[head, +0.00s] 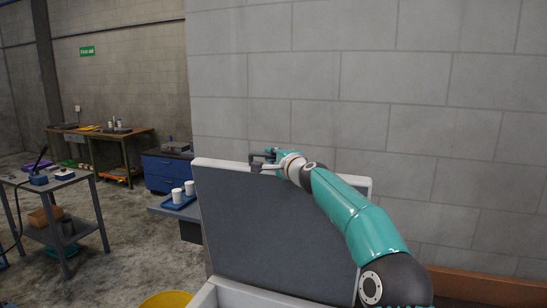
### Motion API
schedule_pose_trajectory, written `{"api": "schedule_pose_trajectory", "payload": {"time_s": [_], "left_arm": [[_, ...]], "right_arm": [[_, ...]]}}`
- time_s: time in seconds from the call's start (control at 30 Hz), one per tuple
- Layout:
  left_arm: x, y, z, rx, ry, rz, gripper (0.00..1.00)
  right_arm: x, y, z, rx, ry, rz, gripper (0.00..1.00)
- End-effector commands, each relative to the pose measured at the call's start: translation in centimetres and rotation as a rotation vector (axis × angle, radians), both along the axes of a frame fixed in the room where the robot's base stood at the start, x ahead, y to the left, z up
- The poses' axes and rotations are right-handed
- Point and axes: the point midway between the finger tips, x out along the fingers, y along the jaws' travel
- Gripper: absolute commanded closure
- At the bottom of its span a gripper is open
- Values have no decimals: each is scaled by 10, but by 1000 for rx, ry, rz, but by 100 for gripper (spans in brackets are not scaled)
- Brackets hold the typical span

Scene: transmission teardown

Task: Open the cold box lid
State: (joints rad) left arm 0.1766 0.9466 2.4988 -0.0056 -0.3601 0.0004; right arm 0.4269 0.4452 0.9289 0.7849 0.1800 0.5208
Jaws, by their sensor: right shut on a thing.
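The cold box lid (270,220) is a grey panel with a pale rim, standing raised and tilted up in the middle of the head view. Part of the white cold box body (232,296) shows below it at the bottom edge. My right gripper (262,161) is at the lid's top edge, left of its middle, and is shut on the lid's edge. The teal right arm crosses in front of the lid's right side and hides part of it. My left gripper is not in view.
A block wall (400,90) stands close behind the lid. At left are a blue tray (177,200) with white cups, a blue cabinet (160,174), a grey cart (75,185) and a workbench (130,140). A yellow round container (166,299) sits at the bottom.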

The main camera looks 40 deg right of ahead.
Motion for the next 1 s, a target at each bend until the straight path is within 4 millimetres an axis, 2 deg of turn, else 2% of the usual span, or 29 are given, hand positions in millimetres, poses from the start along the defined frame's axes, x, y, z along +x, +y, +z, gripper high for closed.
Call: {"api": "schedule_pose_trajectory", "payload": {"time_s": [0.17,0.4,0.6,0.77,1.0], "left_arm": [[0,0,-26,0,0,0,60],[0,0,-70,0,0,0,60],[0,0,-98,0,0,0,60],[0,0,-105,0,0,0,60],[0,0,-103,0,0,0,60]], "right_arm": [[-5,15,-12,-22,-7,4,100],[-22,47,-20,-81,-39,6,100],[-36,74,-24,-130,-65,7,100],[-42,83,-23,-152,-73,5,100],[-42,83,-22,-153,-73,3,100]]}}
